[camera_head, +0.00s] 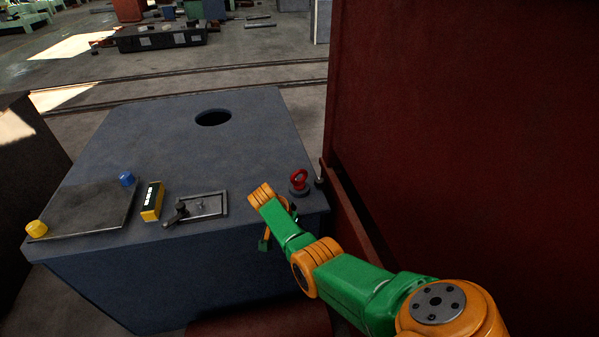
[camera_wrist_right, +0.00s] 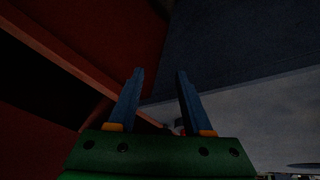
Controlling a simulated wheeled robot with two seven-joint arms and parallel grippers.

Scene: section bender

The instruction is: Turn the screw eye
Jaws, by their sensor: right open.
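The screw eye (camera_head: 299,180) is a red ring standing upright on a dark round base, near the right corner of the blue-grey console top. My right arm comes in from the lower right in the head view, and its wrist end is just left of and in front of the screw eye. The right gripper is mostly hidden behind the arm there. In the right wrist view my right gripper (camera_wrist_right: 158,72) is open, with two blue fingers apart and nothing held between them. I cannot clearly make out the screw eye in that view. My left gripper is out of view.
The console top (camera_head: 160,120) holds a crank on a plate (camera_head: 208,206), a yellow-black box (camera_head: 152,201), a blue knob (camera_head: 127,179), a yellow knob (camera_head: 36,229) and a round hole (camera_head: 213,118). A large red panel (camera_head: 450,130) stands close on the right.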

